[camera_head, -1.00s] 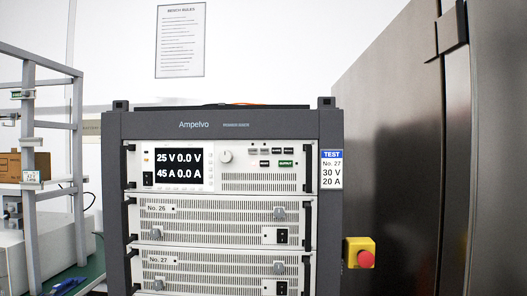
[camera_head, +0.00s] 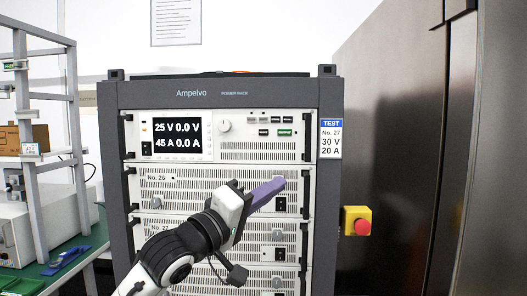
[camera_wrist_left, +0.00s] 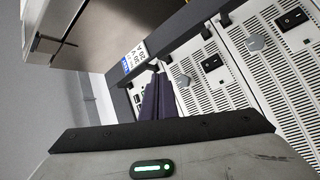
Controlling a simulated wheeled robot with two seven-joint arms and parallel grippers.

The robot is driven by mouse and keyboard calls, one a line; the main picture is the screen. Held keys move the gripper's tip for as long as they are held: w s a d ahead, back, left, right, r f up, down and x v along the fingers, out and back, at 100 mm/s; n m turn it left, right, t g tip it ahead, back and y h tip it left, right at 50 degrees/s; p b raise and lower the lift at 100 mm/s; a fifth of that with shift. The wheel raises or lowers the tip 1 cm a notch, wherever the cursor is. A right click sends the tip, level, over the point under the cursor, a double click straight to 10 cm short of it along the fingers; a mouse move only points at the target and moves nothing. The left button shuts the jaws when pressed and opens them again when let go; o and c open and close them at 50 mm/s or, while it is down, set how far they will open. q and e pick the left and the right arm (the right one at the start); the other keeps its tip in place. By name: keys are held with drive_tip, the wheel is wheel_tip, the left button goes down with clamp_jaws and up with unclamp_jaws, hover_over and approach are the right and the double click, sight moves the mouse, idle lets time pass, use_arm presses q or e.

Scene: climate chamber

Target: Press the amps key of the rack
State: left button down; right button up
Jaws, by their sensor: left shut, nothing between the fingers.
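The Ampelvo rack (camera_head: 222,92) stands in the middle of the head view. Its top unit has a black display (camera_head: 178,136) reading 25 V 0.0 V and 45 A 0.0 A, a round knob (camera_head: 225,126) and a group of small keys (camera_head: 275,120). The key labels are too small to read, so I cannot tell which is the amps key. My left gripper (camera_head: 276,186) is shut and empty, its purple fingers pointing up and right in front of the No. 26 unit, below the keys. In the left wrist view, its fingers (camera_wrist_left: 157,98) partly cover the rack front. My right gripper is not in view.
A TEST label (camera_head: 331,138) on the rack's right post reads No. 27, 30 V, 20 A. A red emergency button (camera_head: 362,227) on a yellow box sits right of the rack. A dark metal cabinet (camera_head: 400,150) fills the right. A grey shelf frame (camera_head: 28,120) stands left.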

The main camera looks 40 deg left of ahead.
sight(263, 120)
use_arm(q)
drive_tip(key=s+r+n+t, duration=0.1)
drive_tip(key=s+r, duration=0.1)
drive_tip(key=r, duration=0.4)
drive_tip(key=s+a+r+n+t, duration=0.1)
drive_tip(key=s+r, duration=0.2)
drive_tip(key=r, duration=0.4)
drive_tip(key=shift+f, duration=0.1)
drive_tip(key=w+a+p, duration=0.1)
drive_tip(key=w, duration=0.1)
drive_tip(key=w+a+p, duration=0.1)
drive_tip(key=w+a, duration=0.1)
drive_tip(key=w, duration=0.1)
drive_tip(key=w+a+p, duration=0.1)
drive_tip(key=w, duration=0.1)
drive_tip(key=shift+w+a, duration=0.3)
drive_tip(key=shift+w, duration=0.05)
idle(1.2)
drive_tip(key=shift+w+a+p, duration=0.25)
drive_tip(key=shift+w+p, duration=0.1)
